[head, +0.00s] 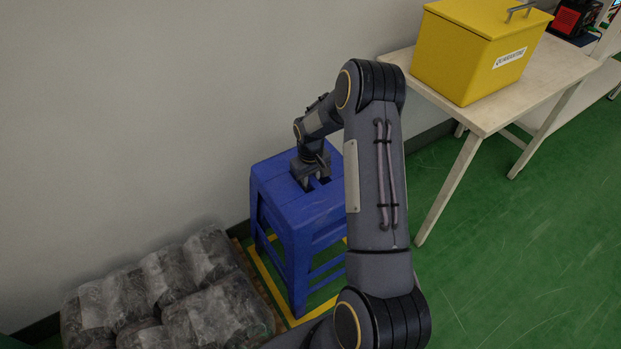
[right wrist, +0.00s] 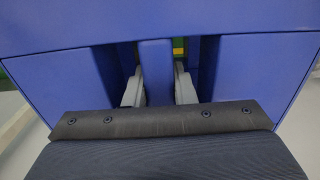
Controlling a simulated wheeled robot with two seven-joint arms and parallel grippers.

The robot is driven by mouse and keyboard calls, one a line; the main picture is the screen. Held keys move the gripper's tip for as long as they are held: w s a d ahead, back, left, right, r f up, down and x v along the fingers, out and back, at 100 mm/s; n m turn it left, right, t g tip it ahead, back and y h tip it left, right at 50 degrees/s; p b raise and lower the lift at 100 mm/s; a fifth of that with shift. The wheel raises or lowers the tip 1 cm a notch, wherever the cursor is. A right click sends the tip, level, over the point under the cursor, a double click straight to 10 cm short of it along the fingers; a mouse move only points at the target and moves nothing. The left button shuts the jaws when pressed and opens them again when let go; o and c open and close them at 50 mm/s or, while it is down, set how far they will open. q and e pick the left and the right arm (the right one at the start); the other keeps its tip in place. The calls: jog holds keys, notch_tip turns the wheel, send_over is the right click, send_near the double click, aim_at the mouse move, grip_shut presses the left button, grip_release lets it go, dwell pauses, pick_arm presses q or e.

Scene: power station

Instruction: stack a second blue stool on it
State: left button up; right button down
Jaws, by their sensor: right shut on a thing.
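A blue stool (head: 292,208) stands upright against the wall, by a yellow floor marking (head: 263,268). Its seat has slots with a narrow bar between them. My right gripper (head: 316,182) points down into the seat from above. In the right wrist view its two fingers (right wrist: 158,88) sit in the slots, one on each side of the bar, shut on the blue stool (right wrist: 255,75). My right arm hides the stool's right side. I cannot tell whether another stool is nested beneath it. My left gripper is out of view.
Several plastic-wrapped bundles (head: 205,290) lie left of the stool, close to its legs. A pale table (head: 480,116) with a yellow lidded box (head: 455,60) stands at the right. Green floor (head: 500,240) is clear in front of the table.

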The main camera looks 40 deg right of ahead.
jog(key=shift+f+b, duration=2)
jog(key=shift+f, duration=1)
jog(key=c, duration=1.2)
grip_release()
jog(key=shift+c, duration=0.2)
jog(key=shift+o, duration=0.6)
jog(key=shift+f, duration=0.1)
notch_tip(320, 180, up, 7)
jog(key=shift+f+p, duration=0.2)
jog(key=shift+p, duration=0.5)
jog(key=shift+r, duration=0.7)
